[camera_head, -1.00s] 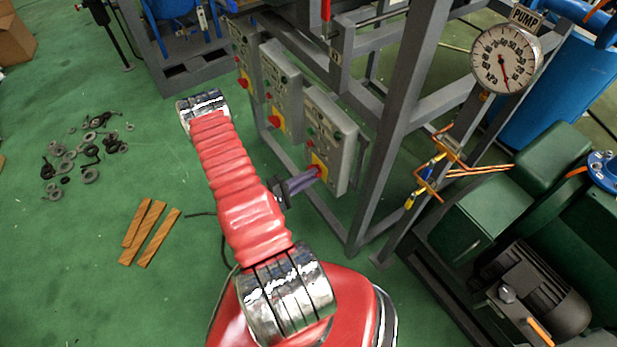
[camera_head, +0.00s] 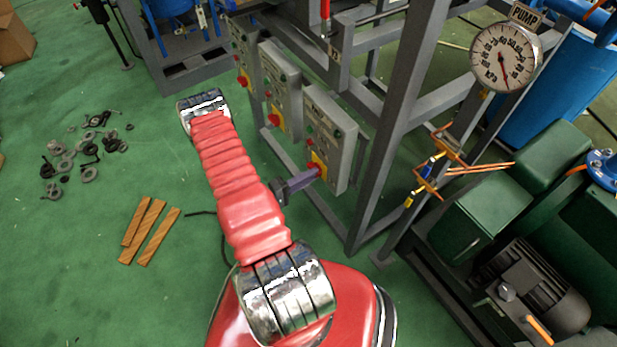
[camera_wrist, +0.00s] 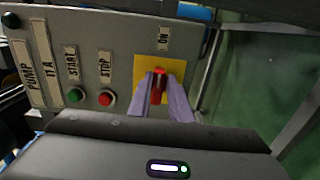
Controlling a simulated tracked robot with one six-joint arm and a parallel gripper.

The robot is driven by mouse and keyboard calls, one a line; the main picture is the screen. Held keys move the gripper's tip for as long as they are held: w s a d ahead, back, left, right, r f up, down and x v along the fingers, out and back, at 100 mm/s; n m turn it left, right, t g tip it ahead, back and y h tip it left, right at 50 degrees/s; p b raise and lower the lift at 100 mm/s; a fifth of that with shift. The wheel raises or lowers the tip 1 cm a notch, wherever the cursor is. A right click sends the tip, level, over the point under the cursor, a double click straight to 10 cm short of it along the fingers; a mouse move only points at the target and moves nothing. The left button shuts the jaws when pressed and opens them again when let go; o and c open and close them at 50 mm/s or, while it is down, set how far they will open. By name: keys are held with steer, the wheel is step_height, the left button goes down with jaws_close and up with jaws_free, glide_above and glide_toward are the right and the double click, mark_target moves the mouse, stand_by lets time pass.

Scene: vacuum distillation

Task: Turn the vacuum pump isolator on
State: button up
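The pump isolator is a red knob (camera_wrist: 160,84) on a yellow plate (camera_wrist: 142,66), on the grey panel marked PUMP 11A. In the wrist view the knob points up the picture, towards the ON label (camera_wrist: 164,38). My gripper (camera_wrist: 160,90) has one purple finger on each side of the knob and looks shut on it. In the head view my gripper (camera_head: 317,171) reaches right to the yellow plate (camera_head: 319,159) low on the nearest panel (camera_head: 340,124), and its fingers partly hide the knob.
A green START button (camera_wrist: 75,95) and red STOP button (camera_wrist: 106,98) sit close beside the isolator. Two similar panels stand behind on the grey frame (camera_head: 388,130). Wooden strips (camera_head: 152,230) and loose dark parts (camera_head: 90,150) lie on the green floor. A gauge (camera_head: 505,57) is at upper right.

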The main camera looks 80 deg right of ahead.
steer(key=o, duration=0.4)
steer(key=shift+w+a, duration=0.1)
steer(key=v, duration=1.3)
steer(key=shift+w+a, duration=0.2)
stand_by(0.8)
